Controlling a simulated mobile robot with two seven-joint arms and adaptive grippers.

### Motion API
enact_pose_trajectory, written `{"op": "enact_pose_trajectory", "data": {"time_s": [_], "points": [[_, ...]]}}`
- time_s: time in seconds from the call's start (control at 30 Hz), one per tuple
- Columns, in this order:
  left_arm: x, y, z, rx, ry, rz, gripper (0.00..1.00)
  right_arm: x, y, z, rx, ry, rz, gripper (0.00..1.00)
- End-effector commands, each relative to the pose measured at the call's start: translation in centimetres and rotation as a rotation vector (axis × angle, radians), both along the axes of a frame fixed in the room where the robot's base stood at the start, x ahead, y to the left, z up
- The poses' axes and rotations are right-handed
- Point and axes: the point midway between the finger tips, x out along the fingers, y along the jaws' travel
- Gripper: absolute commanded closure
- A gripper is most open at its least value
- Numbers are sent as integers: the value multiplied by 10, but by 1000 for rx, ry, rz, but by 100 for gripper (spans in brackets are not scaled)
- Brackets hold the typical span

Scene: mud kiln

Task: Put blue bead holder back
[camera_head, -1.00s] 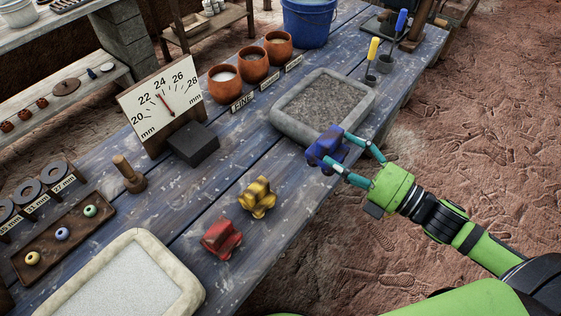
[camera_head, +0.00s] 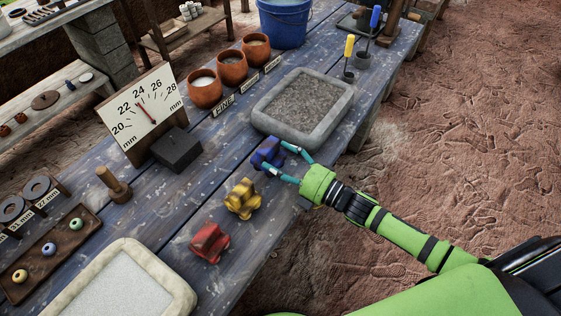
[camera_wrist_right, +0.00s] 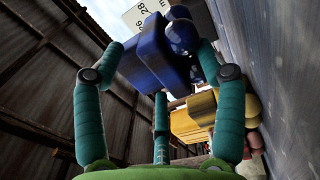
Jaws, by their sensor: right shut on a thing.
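The blue bead holder (camera_head: 267,154) is a small lobed block at the table's right side, just in front of the grey stone tray. My right gripper (camera_head: 276,161) is shut on it, and the fingers also show around it in the right wrist view (camera_wrist_right: 150,55). It is at or close to the table top; I cannot tell whether it touches. A yellow bead holder (camera_head: 243,199) and a red bead holder (camera_head: 210,242) stand in a row with it toward the front. The yellow one shows behind the blue one in the wrist view (camera_wrist_right: 195,120). My left gripper is not in view.
The stone tray (camera_head: 259,118) of grit lies behind the blue holder. A dial gauge board (camera_head: 137,112), dark block (camera_head: 176,150) and wooden peg (camera_head: 113,185) stand to the left. A bead tray (camera_head: 35,243) and pale tray (camera_head: 180,277) are at front left.

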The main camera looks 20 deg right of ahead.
Motion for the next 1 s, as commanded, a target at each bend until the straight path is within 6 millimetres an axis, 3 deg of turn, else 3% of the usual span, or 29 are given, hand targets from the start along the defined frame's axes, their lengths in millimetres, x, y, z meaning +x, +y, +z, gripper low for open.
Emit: {"op": "enact_pose_trajectory", "data": {"time_s": [0.8,0.83,0.87,1.0], "points": [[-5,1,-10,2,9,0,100,0,0,-17,4,2,-1,75],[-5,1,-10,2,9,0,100,-1,0,-18,2,5,-1,21],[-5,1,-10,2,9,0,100,-1,0,-19,3,6,-1,9],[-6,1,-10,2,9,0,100,-1,0,-20,3,10,-2,5]]}}
